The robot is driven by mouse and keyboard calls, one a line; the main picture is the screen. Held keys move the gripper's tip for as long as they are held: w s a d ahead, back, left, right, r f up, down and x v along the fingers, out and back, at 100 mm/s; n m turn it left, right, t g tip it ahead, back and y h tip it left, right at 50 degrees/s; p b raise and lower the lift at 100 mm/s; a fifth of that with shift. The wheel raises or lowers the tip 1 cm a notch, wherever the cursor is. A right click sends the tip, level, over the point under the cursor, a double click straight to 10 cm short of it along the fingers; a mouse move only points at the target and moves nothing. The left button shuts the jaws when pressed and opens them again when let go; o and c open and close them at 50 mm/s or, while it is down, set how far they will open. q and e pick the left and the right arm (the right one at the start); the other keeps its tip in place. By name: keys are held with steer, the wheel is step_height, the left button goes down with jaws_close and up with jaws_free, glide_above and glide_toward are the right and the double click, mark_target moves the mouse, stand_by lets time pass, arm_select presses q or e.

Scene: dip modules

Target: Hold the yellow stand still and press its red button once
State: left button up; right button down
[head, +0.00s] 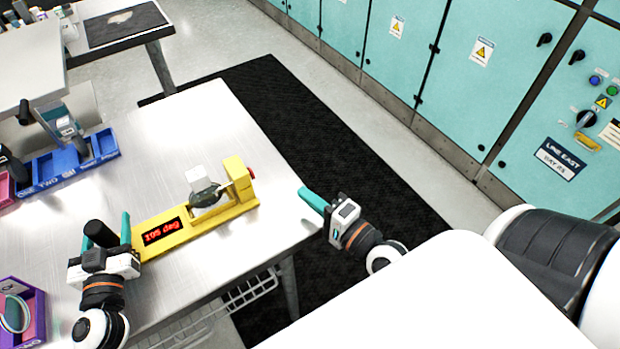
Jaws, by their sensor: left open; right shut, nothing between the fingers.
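The yellow stand (205,226) lies on the metal table near its right edge, with a dark panel of red lit characters (162,231) on its left part. Its red button (251,172) is on the upright at the right end. A pale block and a dark rounded piece (205,192) sit at the stand's right part. My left gripper (113,232) is open at the stand's left end; I cannot tell whether its fingers touch the stand. My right gripper (313,200) is shut and empty, beyond the table's right edge, to the right of the button and apart from it.
Blue bins (75,165) stand at the table's left, and a purple bin (25,310) with a ring-like item is at the lower left. The table (195,120) is bare behind the stand. Teal cabinets (400,60) line the back; a dark mat (300,130) covers the floor.

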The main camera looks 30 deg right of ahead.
arm_select(q)
steer(key=shift+b+v, duration=0.8)
steer(key=shift+v, duration=3.7)
arm_select(e)
steer(key=shift+f, duration=0.8)
